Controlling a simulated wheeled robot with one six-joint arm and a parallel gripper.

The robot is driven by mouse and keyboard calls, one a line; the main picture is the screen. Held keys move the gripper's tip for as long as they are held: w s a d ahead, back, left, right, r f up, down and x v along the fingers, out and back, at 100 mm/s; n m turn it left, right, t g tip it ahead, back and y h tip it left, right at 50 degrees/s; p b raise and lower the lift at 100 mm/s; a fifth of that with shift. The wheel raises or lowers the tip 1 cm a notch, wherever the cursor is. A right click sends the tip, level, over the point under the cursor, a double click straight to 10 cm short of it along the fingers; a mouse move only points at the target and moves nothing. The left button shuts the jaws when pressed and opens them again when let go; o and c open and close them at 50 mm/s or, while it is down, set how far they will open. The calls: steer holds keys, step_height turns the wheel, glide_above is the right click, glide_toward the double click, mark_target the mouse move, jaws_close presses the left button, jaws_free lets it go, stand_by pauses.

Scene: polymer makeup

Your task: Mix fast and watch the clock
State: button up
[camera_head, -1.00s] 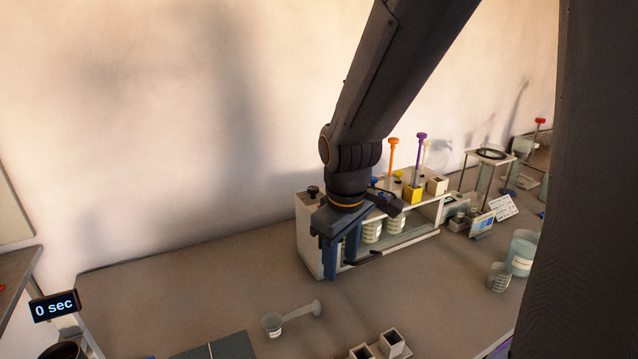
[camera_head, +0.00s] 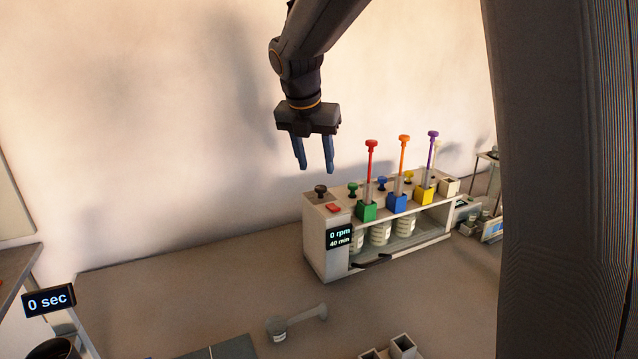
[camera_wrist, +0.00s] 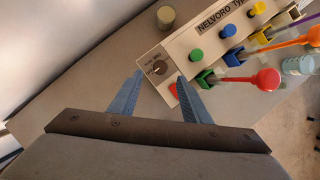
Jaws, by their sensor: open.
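The white mixer (camera_head: 322,255) stands on the bench, its display (camera_head: 339,237) reading "0 rpm" and "40 min". A dark knob (camera_head: 320,190) and a red button (camera_head: 333,208) sit on its left top. My gripper (camera_head: 315,170) is open and empty, pointing down above the dark knob. In the wrist view the dark knob (camera_wrist: 160,67) shows between my fingertips, with the red button (camera_wrist: 174,89) by the right finger. Green, blue and yellow knobs line the mixer's top. Several white jars (camera_head: 380,232) stand inside its open front. The clock display (camera_head: 48,302) reads "0 sec".
Red (camera_head: 371,160), orange (camera_head: 403,155) and purple (camera_head: 433,150) tall-handled tools stand upright in green, blue and yellow holders, right of my gripper. A small beaker or scoop (camera_head: 277,329) lies in front. The bench left of the mixer is clear.

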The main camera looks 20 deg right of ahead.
mark_target(320, 187)
steer(key=p+x, duration=0.1)
steer(key=x, duration=0.6)
steer(key=shift+s+f, duration=0.1)
steer(key=c, duration=1)
